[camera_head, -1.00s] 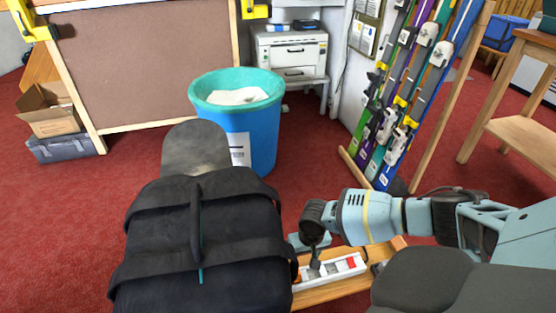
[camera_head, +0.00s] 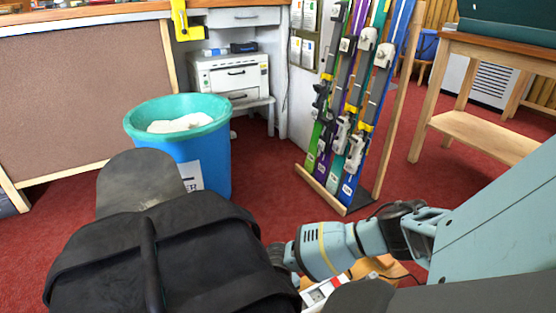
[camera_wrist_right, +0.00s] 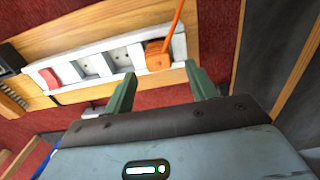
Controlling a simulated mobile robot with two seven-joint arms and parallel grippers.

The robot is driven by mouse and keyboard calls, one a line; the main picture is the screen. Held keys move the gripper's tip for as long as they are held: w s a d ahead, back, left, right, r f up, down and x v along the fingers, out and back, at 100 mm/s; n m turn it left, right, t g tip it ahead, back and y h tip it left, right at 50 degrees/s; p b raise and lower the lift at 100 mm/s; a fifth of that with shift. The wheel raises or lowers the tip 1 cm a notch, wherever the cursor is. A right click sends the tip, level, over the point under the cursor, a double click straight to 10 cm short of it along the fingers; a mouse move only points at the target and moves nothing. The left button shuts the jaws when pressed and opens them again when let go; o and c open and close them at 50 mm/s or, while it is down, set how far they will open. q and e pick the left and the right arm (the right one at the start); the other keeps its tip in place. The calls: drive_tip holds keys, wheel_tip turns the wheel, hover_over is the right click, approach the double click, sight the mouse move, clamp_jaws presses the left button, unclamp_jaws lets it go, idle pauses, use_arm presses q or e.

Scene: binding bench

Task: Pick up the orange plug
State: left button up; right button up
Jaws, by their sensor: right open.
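The orange plug (camera_wrist_right: 157,55) sits at the right end of a white power strip (camera_wrist_right: 90,67) in the right wrist view, with an orange cord rising from it. The strip has several sockets and a red switch (camera_wrist_right: 48,78) near its other end. My right gripper (camera_wrist_right: 160,72) is open and empty. Its two green fingers are on either side of the plug in the picture, and the plug appears just beyond the tips. In the head view part of the strip (camera_head: 322,291) shows below my right arm; the plug and fingertips are hidden there. My left gripper is not in view.
The strip is mounted on a wooden board (camera_wrist_right: 200,20). A teal and blue bin (camera_head: 206,160) stands on the red carpet at left. Skis (camera_head: 350,125) lean in a rack behind my right arm. A wooden table (camera_head: 480,135) is at the right.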

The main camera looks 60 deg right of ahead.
drive_tip(key=shift+s+f+b, duration=0.2)
drive_tip(key=shift+f+b, duration=1.6)
drive_tip(key=shift+f, duration=0.75)
drive_tip(key=c, duration=0.9)
